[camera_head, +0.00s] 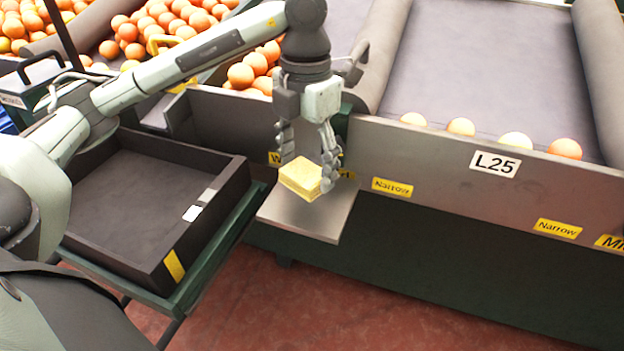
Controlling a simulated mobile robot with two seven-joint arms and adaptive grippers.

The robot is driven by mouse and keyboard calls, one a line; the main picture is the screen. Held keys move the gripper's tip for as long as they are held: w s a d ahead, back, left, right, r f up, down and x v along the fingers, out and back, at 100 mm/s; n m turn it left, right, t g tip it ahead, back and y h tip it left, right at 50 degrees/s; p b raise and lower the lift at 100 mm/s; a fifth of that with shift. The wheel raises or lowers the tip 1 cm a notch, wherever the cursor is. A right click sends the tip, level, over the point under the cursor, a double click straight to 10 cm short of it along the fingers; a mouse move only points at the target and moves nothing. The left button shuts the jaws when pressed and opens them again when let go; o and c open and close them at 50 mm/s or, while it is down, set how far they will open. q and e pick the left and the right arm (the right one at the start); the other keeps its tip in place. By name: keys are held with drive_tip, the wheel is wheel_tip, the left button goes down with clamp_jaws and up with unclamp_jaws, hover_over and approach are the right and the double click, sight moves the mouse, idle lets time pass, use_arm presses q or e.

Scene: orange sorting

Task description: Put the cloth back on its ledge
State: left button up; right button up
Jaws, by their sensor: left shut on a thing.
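The yellow cloth (301,180) is a small folded block, held between the fingertips of my left gripper (306,172). The gripper points down and is shut on the cloth. The cloth is over the grey metal ledge (310,220), which juts out from the front of the sorting bench. I cannot tell whether the cloth touches the ledge or hangs just above it. My right gripper is not in the view.
An empty dark tray (150,200) sits on a green stand left of the ledge. A bench panel (430,155) labelled L25 runs right, with several oranges behind it. More oranges (150,25) fill bins at the back left. Red floor (330,300) lies below.

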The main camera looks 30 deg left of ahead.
sight(312, 180)
use_arm(q)
drive_tip(key=shift+w+f, duration=0.5)
drive_tip(key=shift+w, duration=0.3)
wheel_tip(312, 180, down, 4)
drive_tip(key=shift+a+r, duration=0.1)
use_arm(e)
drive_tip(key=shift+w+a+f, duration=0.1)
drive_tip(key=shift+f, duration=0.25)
use_arm(q)
drive_tip(key=shift+f, duration=0.2)
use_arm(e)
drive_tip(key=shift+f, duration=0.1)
use_arm(q)
drive_tip(key=o, duration=1.1)
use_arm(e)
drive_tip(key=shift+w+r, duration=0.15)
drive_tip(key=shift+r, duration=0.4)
